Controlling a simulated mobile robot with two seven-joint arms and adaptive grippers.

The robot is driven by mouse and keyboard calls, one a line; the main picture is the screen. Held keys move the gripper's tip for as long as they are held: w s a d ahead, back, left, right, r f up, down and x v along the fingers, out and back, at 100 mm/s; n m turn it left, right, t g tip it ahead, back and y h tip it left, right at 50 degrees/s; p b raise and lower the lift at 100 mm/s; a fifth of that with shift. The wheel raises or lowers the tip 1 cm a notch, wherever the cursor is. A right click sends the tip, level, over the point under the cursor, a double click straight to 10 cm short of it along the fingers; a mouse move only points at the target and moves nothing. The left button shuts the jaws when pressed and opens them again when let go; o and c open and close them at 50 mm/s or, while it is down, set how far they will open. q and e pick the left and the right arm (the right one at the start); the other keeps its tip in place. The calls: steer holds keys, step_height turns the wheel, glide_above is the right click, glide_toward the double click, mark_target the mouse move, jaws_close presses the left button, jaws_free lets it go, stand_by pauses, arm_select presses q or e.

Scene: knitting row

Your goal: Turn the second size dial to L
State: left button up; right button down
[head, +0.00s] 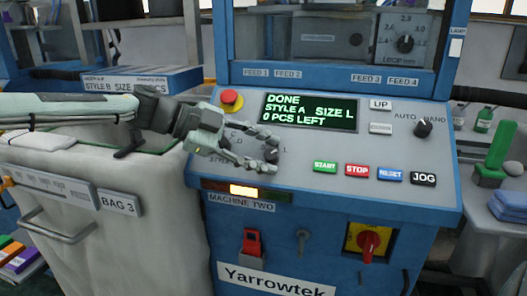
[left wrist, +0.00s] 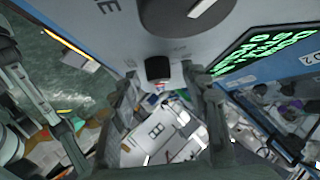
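Machine two's blue and grey control panel (head: 390,185) fills the middle of the head view. Its green screen (head: 310,113) reads DONE, STYLE A, SIZE L, 0 PCS LEFT. My left gripper (head: 268,155) reaches in over the panel's left part, below the screen, its fingers apart, and hides most of the dials there. In the left wrist view a small black knob (left wrist: 158,69) lies between the open fingertips, with a gap on each side. A large dark dial (left wrist: 187,14) with a white pointer is above it. My right gripper is not in view.
A red stop button (head: 231,99) stands above my left gripper. Green START (head: 325,167), red STOP (head: 357,171) and other buttons are to its right. A pale bag bin (head: 160,215) stands left of the machine. An amber lamp (head: 244,190) is lit below.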

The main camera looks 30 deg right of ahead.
arm_select(q)
steer(key=shift+w+a+r, duration=0.1)
steer(key=shift+a, duration=0.1)
steer(key=v, duration=1.1)
steer(key=shift+a+r, duration=0.2)
steer(key=shift+a, duration=0.05)
